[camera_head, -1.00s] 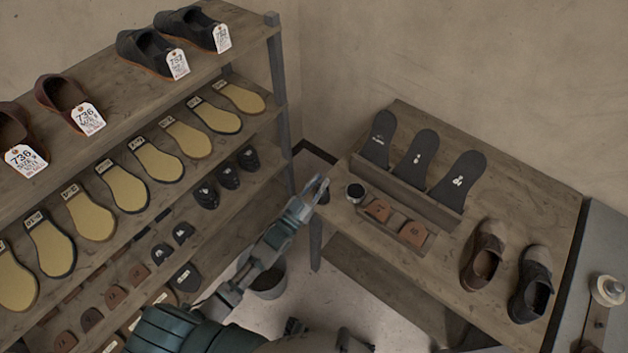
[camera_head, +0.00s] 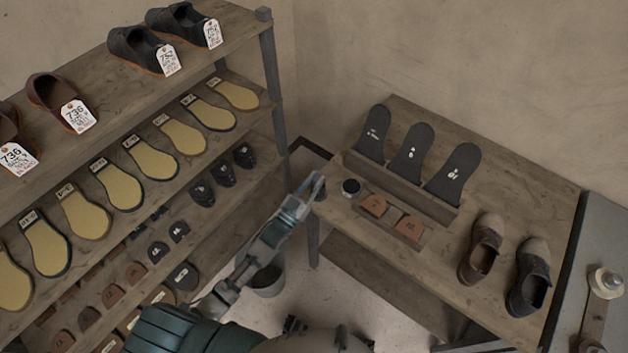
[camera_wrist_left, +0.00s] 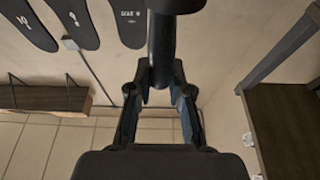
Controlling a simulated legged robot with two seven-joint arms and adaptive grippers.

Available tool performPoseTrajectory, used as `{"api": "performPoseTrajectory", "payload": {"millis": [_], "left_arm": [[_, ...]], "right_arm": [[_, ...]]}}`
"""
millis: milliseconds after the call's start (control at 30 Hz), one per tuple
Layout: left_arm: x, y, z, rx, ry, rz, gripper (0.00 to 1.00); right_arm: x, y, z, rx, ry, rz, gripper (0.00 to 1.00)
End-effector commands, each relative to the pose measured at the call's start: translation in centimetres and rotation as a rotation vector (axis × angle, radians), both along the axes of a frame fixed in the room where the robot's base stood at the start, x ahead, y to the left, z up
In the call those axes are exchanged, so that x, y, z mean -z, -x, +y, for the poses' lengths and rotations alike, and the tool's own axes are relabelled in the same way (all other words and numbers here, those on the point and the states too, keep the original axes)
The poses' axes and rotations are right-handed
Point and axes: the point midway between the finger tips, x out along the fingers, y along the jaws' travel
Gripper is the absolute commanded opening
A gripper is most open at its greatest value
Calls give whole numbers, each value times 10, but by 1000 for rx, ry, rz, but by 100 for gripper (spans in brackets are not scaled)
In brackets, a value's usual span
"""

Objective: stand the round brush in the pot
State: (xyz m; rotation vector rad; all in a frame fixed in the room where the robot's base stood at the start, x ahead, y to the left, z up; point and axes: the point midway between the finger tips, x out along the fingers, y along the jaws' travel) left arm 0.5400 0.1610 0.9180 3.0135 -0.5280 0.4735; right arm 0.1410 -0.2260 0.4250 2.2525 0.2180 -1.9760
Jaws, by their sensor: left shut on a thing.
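My left gripper (camera_head: 315,183) is near the bench's left front corner, with its fingers closed around a slim dark thing, which I take to be the round brush. In the left wrist view the dark brush (camera_wrist_left: 162,45) stands between the fingers of the left gripper (camera_wrist_left: 160,88). In the head view the brush is mostly hidden by the fingers. The small round pot (camera_head: 351,188), with a light rim and dark inside, stands on the bench just right of the gripper, apart from it. My right gripper is not in view.
On the bench (camera_head: 520,185), black soles stand in a rack (camera_head: 400,182) behind brown pieces in a tray (camera_head: 392,222). Two shoes (camera_head: 505,265) stand right. A shelf unit (camera_head: 240,45) with shoes and soles is left. A grey bucket (camera_head: 267,282) is on the floor.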

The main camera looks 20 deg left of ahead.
Motion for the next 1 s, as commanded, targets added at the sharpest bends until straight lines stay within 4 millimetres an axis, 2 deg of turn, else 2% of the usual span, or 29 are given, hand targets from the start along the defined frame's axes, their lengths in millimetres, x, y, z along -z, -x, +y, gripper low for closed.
{"api": "performPoseTrajectory", "payload": {"millis": [33, 133, 400, 533, 667, 1000], "left_arm": [[0, 0, 1, 0, 0, 0, 24], [1, 0, 4, 0, 2, 0, 48], [1, 0, 1, 0, 0, 1, 48], [3, 7, 2, -1, -3, 2, 48], [11, 27, 9, -1, -4, 5, 48], [35, 89, 42, 0, 4, 6, 48]], "right_arm": [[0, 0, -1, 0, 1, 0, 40], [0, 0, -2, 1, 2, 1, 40], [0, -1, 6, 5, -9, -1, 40], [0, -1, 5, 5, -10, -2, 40], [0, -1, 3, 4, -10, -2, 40], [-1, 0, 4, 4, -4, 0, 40]]}}
